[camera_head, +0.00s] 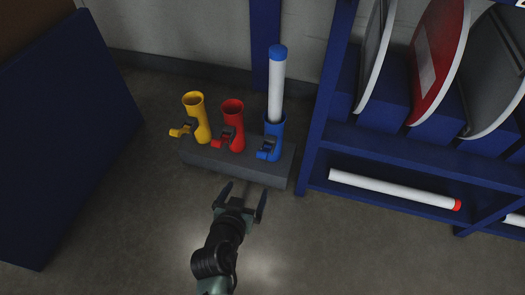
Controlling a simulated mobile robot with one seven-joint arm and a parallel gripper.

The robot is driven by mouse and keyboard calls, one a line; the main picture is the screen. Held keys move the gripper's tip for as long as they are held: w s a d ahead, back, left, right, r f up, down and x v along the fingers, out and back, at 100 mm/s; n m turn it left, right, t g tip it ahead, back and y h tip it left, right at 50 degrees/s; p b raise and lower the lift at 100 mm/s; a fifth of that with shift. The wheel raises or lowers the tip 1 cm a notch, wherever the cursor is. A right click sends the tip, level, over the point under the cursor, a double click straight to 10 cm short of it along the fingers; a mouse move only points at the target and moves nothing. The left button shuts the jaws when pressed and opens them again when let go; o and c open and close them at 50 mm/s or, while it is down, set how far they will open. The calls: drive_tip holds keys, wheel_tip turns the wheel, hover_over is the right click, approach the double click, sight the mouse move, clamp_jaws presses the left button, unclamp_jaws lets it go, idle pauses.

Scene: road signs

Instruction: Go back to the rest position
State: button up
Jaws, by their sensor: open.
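My gripper (243,199) is open and empty, with its two dark fingers spread apart. It is above the floor, in front of a grey base block (200,160). On the block stand a yellow holder (202,122), a red holder (234,130) and a blue holder (272,138). A white tube with a blue cap (277,85) stands upright in the blue holder. The yellow and red holders show open tops with nothing standing in them. My gripper appears apart from the holders and the tube.
A blue rack (340,90) on the right holds round signs, one of them red (437,65). A white tube with a red end (395,189) lies on its lower shelf. A dark blue panel (60,130) stands at the left. The floor (120,230) at lower left is clear.

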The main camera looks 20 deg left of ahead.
drive_tip(key=w+d+r+t+p, duration=0.1)
drive_tip(key=w+d+r+t, duration=0.15)
drive_tip(key=r, duration=1.05)
drive_tip(key=w+d+r+m+t+p, duration=0.1)
drive_tip(key=w+d+r+t, duration=0.15)
drive_tip(key=r, duration=1.05)
drive_tip(key=w+d+r+t+p, duration=0.1)
drive_tip(key=w+d+r+t, duration=0.15)
drive_tip(key=r, duration=0.95)
drive_tip(key=s+d+r+t+p, duration=0.1)
drive_tip(key=s+d+r+t, duration=0.3)
drive_tip(key=r, duration=0.7)
drive_tip(key=s+r+t, duration=0.1)
drive_tip(key=s+r, duration=0.4)
drive_tip(key=r, duration=0.7)
drive_tip(key=s+d+r+t+p, duration=0.1)
drive_tip(key=s+d+r+t, duration=0.3)
drive_tip(key=r, duration=0.7)
wheel_tip(320, 180, up, 38)
drive_tip(key=a+p, duration=0.2)
drive_tip(key=p, duration=3.6)
drive_tip(key=shift+s+a+f+n+g, duration=0.2)
drive_tip(key=shift+s+n+g, duration=0.1)
drive_tip(key=shift+s+g, duration=0.15)
